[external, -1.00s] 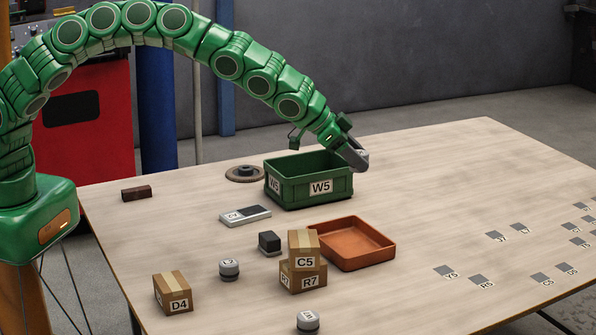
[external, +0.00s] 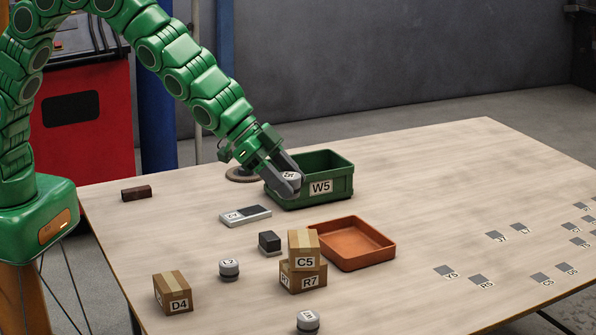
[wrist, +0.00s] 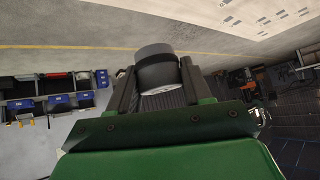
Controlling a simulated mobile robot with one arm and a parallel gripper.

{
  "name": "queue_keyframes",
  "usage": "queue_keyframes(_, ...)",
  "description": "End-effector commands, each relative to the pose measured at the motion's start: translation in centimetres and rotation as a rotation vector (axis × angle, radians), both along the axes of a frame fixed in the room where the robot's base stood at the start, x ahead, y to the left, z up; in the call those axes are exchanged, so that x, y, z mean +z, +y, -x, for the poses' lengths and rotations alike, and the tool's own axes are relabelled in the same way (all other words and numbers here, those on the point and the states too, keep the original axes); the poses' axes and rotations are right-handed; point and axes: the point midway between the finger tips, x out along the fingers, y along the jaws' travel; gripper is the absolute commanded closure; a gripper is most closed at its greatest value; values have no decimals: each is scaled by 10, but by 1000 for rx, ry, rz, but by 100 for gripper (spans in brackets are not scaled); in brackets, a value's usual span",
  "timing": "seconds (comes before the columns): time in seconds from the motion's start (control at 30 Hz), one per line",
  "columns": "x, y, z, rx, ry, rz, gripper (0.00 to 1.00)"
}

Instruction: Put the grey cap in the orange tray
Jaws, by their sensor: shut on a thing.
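A grey cap (external: 291,176) with a pale labelled face is held between the fingers of my gripper (external: 289,186), which is shut on it. In the external view they are in front of the left part of the green bin, above table level. The held cap also shows in the wrist view (wrist: 155,65) as a dark grey cylinder between the fingertips. The orange tray (external: 352,244) is empty and lies flat on the table, below and right of my gripper and apart from it.
A green bin marked W5 (external: 322,202) stands behind the tray. Stacked boxes C5 (external: 303,252) and R7 (external: 308,281) stand close to the tray's left side. Other grey caps (external: 229,269) (external: 308,321), a black block (external: 269,243) and box D4 (external: 173,293) are nearby.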

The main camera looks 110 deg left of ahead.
Motion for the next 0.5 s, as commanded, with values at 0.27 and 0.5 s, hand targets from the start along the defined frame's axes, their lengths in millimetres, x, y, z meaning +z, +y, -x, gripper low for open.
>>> queue_keyframes(0.27, -17, 0, 25, 0, 3, -2, 95)
queue_keyframes(0.5, -37, 19, 31, 17, 3, -3, 95)
